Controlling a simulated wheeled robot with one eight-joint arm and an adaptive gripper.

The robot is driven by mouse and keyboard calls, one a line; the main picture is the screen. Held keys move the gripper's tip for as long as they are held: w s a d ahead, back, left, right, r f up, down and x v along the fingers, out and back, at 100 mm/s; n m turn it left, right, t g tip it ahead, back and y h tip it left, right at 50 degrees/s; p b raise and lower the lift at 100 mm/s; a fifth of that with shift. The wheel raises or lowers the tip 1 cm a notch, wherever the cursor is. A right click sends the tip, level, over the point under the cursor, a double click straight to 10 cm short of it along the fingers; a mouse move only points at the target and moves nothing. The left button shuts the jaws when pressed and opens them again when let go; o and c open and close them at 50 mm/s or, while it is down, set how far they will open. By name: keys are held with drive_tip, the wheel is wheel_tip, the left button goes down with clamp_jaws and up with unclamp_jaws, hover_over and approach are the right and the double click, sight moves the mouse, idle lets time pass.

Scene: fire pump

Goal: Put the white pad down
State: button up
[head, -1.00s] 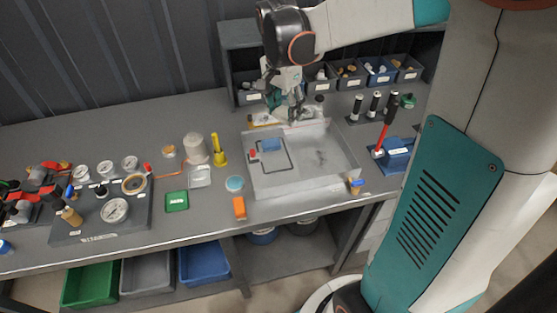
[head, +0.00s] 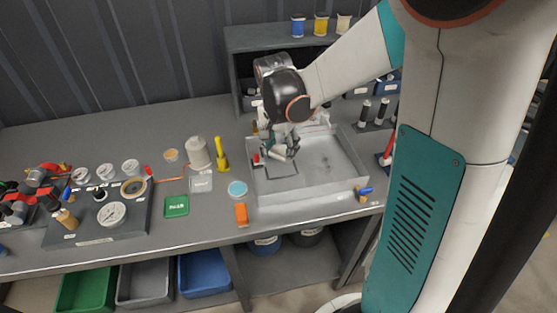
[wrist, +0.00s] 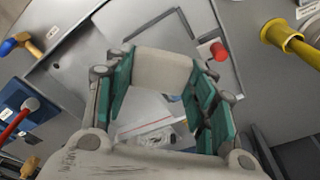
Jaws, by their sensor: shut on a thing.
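The white pad (wrist: 162,72) is between the fingers of my gripper (wrist: 160,88), which is shut on it in the wrist view. In the head view my gripper (head: 284,150) is over the left part of the grey tray (head: 330,188), with the pad (head: 277,153) pale and small at its tip. A dark outline (head: 284,175) is marked on the tray floor below and in front of the gripper. I cannot tell whether the pad touches the tray.
A red-capped item (wrist: 212,50) is close beside the pad. Grey shelving (head: 240,42) stands behind.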

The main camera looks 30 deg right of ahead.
drive_tip(key=shift+f+b, duration=0.7)
drive_tip(key=shift+f, duration=1.65)
drive_tip(key=shift+f, duration=0.3)
drive_tip(key=o, duration=1.1)
